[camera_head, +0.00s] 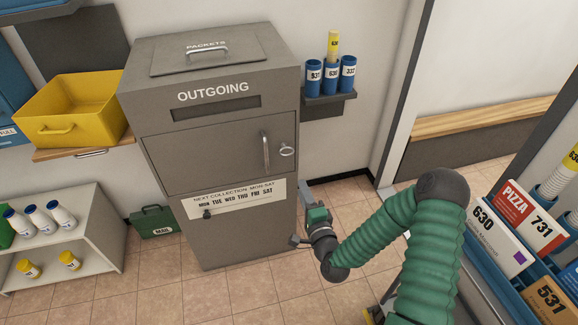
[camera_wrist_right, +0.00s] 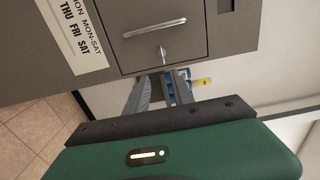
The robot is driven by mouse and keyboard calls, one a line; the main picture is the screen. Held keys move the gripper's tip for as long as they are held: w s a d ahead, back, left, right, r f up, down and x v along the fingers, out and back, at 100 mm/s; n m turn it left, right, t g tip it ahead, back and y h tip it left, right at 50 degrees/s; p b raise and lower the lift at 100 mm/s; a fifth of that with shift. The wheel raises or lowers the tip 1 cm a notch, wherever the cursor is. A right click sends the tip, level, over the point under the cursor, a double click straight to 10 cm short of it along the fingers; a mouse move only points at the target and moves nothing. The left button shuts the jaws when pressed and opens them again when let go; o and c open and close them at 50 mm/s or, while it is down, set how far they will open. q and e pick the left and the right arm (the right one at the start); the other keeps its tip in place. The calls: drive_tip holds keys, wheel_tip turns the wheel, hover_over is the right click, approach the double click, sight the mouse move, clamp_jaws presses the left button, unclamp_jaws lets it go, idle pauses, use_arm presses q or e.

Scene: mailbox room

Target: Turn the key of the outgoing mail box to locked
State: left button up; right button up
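The grey outgoing mail box (camera_head: 215,225) stands upright in the middle of the head view. Its door (camera_head: 205,160) is closed and has a metal bar handle (camera_head: 266,150). The key (camera_head: 287,150) sits in the lock just right of the handle. The key also shows in the right wrist view (camera_wrist_right: 163,51), below the handle (camera_wrist_right: 155,27). My right gripper (camera_head: 301,213) is open and empty, low at the box's right side. In the right wrist view its fingers (camera_wrist_right: 163,78) are spread, apart from the key. My left gripper is not in view.
A shelf with blue tubes (camera_head: 331,78) hangs right of the box. A yellow bin (camera_head: 70,107) is on the left, above a white shelf (camera_head: 100,225) with bottles. A green case (camera_head: 154,222) stands on the floor. Parcels (camera_head: 500,235) fill a rack at right.

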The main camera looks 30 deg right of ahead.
sight(288, 154)
drive_tip(key=b+x, duration=0.2)
drive_tip(key=x, duration=1.4)
drive_tip(key=shift+w+r, duration=0.1)
drive_tip(key=shift+w, duration=0.35)
drive_tip(key=shift+s, duration=0.1)
clamp_jaws()
